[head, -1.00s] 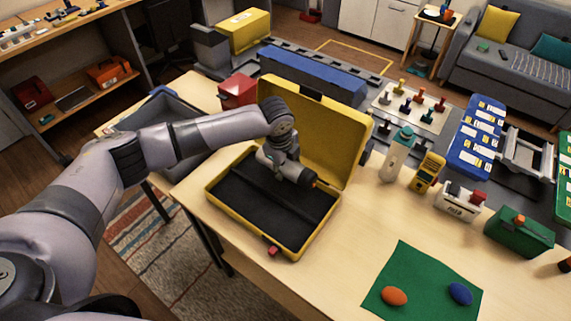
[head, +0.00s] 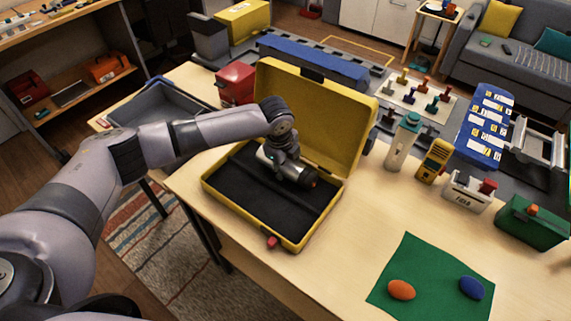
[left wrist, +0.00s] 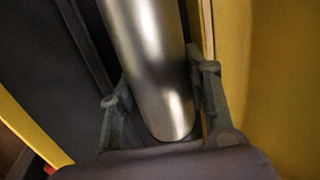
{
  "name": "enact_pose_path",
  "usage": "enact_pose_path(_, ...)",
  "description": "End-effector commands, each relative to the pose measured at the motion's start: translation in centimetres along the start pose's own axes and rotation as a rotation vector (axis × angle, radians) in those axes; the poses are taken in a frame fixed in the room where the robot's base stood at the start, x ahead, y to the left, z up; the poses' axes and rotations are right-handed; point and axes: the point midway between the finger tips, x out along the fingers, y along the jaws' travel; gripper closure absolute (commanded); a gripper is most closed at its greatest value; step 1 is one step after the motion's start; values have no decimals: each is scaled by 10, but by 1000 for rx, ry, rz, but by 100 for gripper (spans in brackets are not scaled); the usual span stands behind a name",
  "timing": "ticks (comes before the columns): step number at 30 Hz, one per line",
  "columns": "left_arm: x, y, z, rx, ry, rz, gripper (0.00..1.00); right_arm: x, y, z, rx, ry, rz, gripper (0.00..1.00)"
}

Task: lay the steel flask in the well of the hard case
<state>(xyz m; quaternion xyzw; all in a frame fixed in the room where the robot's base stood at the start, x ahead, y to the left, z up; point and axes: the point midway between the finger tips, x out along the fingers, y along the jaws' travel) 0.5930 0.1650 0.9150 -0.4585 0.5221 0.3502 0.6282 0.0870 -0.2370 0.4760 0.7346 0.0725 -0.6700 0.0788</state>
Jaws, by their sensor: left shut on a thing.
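The steel flask (left wrist: 150,55) fills the middle of the left wrist view as a shiny grey cylinder between my fingers. My left gripper (left wrist: 158,95) is shut on it. In the head view the flask (head: 298,171) lies roughly level over the back right part of the open hard case, partly hidden by my wrist. The hard case (head: 245,224) is yellow with a black inside, and its lid (head: 325,110) stands up behind. A long channel runs through the black lining. I cannot tell whether the flask touches the lining. My right gripper is not in view.
A grey bin (head: 150,107) and a red box (head: 236,83) stand left of the case. A white bottle (head: 402,145) and a yellow meter (head: 434,160) stand to the right. A green mat (head: 430,270) holds an orange and a blue egg-shaped piece. The table between case and mat is clear.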

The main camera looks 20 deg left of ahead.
Motion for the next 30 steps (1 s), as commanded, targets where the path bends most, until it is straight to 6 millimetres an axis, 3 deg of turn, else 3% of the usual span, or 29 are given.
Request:
enact_pose_path(20, 14, 5, -1, 2, 0, 7, 100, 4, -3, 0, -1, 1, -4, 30)
enact_pose_path(21, 14, 5, -1, 2, 0, 7, 53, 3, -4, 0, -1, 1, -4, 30)
enact_pose_path(30, 13, 4, -1, 1, 1, 5, 33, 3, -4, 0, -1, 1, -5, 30)
